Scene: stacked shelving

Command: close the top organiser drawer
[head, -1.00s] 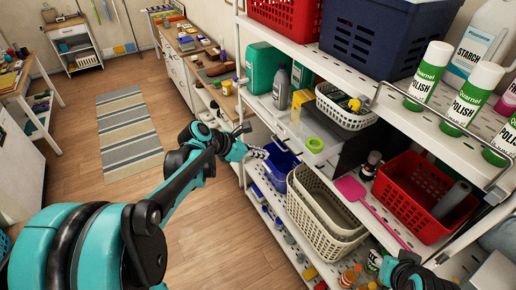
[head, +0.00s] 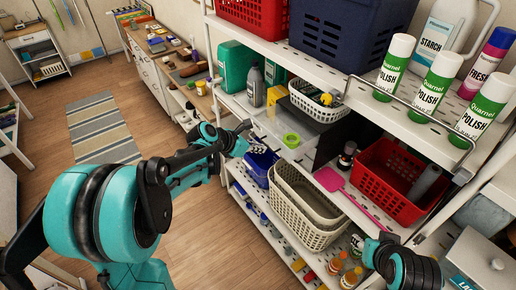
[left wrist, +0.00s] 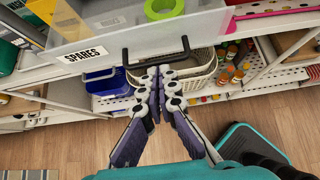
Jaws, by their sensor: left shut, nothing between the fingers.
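The top organiser drawer (left wrist: 130,38) is see-through, with a SPARES label and a black handle (left wrist: 156,54) on its front. In the head view the drawer (head: 268,124) juts out from the middle shelf, open, with a green ring (head: 291,140) on it or inside it. My left gripper (head: 247,128) is shut and empty, close in front of the drawer. In the left wrist view its fingertips (left wrist: 155,72) are together just below the handle; I cannot tell whether they touch it. Only part of my right arm shows at the head view's bottom right; its gripper is out of sight.
A blue bin (head: 260,163) and a beige basket (head: 305,205) stand below the drawer. A white basket (head: 318,103) and bottles stand behind it. A pink dustpan-like tool (head: 328,180) lies beside a red basket (head: 392,180). Open floor (head: 215,230) lies left of the shelving.

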